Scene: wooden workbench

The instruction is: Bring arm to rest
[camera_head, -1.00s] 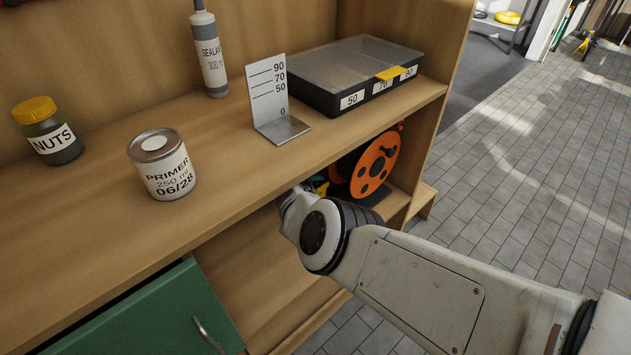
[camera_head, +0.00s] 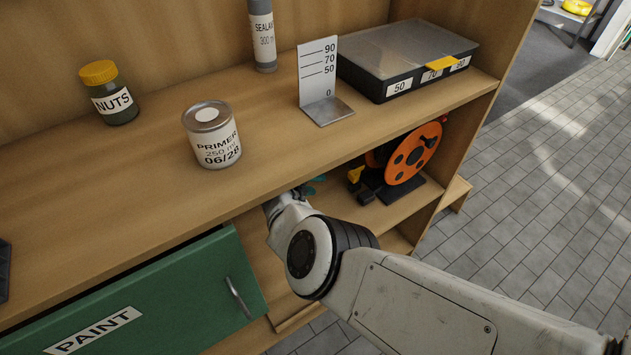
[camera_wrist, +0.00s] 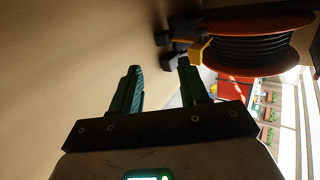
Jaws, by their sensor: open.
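My gripper shows in the wrist view (camera_wrist: 158,85) with its two green-tipped fingers apart and nothing between them. In the head view my arm reaches in below the bench top, into the open shelf space, and the fingers are mostly hidden there. An orange cable reel (camera_head: 412,153) stands on the shelf to the right of my gripper; it also shows at the upper right of the wrist view (camera_wrist: 258,55). A black and yellow item (camera_head: 358,178) lies beside the reel, and it shows past the fingers in the wrist view (camera_wrist: 188,45).
On the bench top (camera_head: 150,168) stand a nuts jar (camera_head: 110,95), a primer can (camera_head: 212,138), a sealant tube (camera_head: 262,35), a metal height gauge (camera_head: 318,75) and a lidded case (camera_head: 408,55). A green paint drawer (camera_head: 150,300) is at lower left. Open floor (camera_head: 540,170) lies right.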

